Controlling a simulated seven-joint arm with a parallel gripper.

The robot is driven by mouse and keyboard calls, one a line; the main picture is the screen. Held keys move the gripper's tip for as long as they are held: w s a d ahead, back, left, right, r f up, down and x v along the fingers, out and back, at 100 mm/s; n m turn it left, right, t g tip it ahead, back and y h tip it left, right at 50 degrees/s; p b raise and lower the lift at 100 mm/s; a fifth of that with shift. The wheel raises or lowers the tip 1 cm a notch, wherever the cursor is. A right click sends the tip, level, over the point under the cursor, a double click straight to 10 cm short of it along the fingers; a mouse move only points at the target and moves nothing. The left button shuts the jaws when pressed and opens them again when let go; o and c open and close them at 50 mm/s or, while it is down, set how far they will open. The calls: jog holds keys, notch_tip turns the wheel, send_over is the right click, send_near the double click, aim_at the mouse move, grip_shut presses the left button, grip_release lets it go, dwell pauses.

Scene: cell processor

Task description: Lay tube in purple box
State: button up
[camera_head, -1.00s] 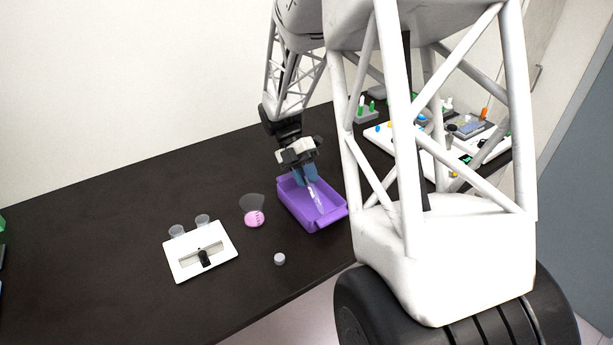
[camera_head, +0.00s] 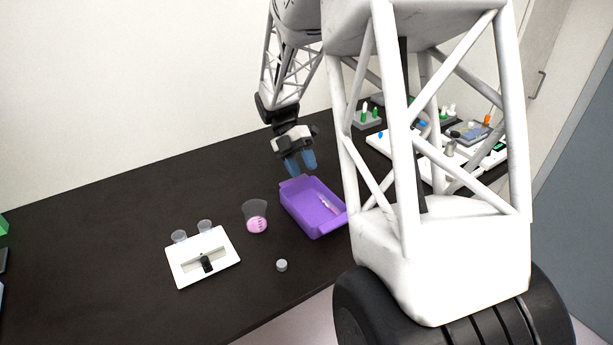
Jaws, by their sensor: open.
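The purple box (camera_head: 300,207) stands on the dark table in the middle of the view. The clear tube (camera_head: 328,205) with a pinkish tint lies inside it, near its right side. My gripper (camera_head: 302,170) is open and empty, with its blue fingers just above and behind the box's back rim. The fingers are apart from the tube.
A beaker with pink liquid (camera_head: 256,220) stands left of the box. A white rack (camera_head: 190,268) with two clear cups and a small grey cap (camera_head: 282,265) are nearer the front. Racks with green tubes (camera_head: 370,117) stand behind my arm.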

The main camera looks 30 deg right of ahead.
jog(key=v, duration=0.3)
jog(key=shift+s, duration=0.1)
dwell(1.4)
jog(key=s+a+r+m+t, duration=0.3)
jog(key=s+a+m, duration=0.3)
jog(key=s+m, duration=0.2)
jog(key=s+a+r+m+t, duration=0.3)
jog(key=s+a+m+t, duration=0.2)
jog(key=s+a+m, duration=0.2)
jog(key=s+a+r+m+t, duration=0.3)
jog(key=s+a+m, duration=0.3)
jog(key=s+m, duration=0.3)
jog(key=shift+s+a+m+t, duration=0.2)
jog(key=shift+s+m+t, duration=0.15)
jog(key=shift+s, duration=0.6)
